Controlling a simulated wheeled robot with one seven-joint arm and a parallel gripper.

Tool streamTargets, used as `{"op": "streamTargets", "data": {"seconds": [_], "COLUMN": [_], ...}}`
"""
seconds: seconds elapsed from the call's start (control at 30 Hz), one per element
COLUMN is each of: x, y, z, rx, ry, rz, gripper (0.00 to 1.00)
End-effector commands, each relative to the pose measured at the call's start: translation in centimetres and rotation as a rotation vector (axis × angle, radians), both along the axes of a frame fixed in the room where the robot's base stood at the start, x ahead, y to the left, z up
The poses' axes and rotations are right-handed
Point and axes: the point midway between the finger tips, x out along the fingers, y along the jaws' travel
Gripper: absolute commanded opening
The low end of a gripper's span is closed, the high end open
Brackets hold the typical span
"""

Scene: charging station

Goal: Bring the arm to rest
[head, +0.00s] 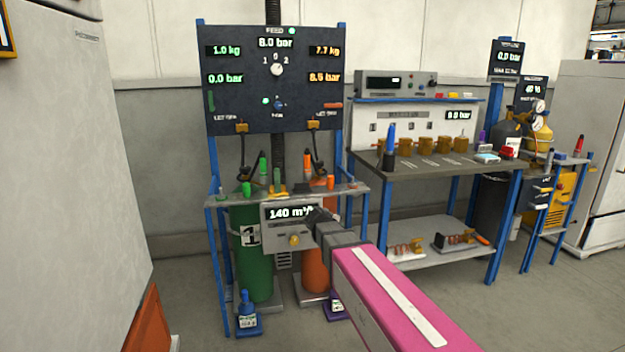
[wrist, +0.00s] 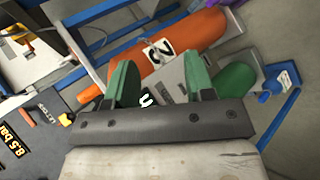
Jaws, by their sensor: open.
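My gripper shows in the wrist view (wrist: 158,85) with its two green-padded fingers apart and nothing between them. In the head view my pink arm reaches in from the lower right, and its dark gripper end (head: 318,218) is in front of the charging station, near the grey box reading 140 (head: 285,222). The green cylinder (head: 250,270) and orange cylinder (head: 315,268) stand under the station's shelf; the orange one also shows beyond the fingers in the wrist view (wrist: 180,45). I cannot tell whether the gripper touches the box.
The station's dark panel (head: 273,85) stands above its shelf (head: 240,197). A workbench (head: 425,165) with several tools is to the right. A blue bottle (head: 246,312) and a purple one (head: 336,306) stand low by the cylinders. Bare floor lies in front of the workbench.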

Motion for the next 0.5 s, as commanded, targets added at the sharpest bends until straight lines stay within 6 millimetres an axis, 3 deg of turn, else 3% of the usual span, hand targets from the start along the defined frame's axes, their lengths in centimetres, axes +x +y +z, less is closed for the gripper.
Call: {"op": "streamTargets", "data": {"seconds": [0.03,0.2,0.4,0.5], "x": [-2.6,-10.4,-19.3,-21.9], "y": [-2.3,-7.2,-9.8,-10.0], "z": [-2.1,-8.5,-13.4,-14.4], "rx": [0.081,0.374,0.675,0.767], "ry": [0.038,0.167,0.315,0.365], "rz": [-0.083,-0.393,-0.755,-0.873], "gripper": [0.49,0.49,0.49,0.49]}}
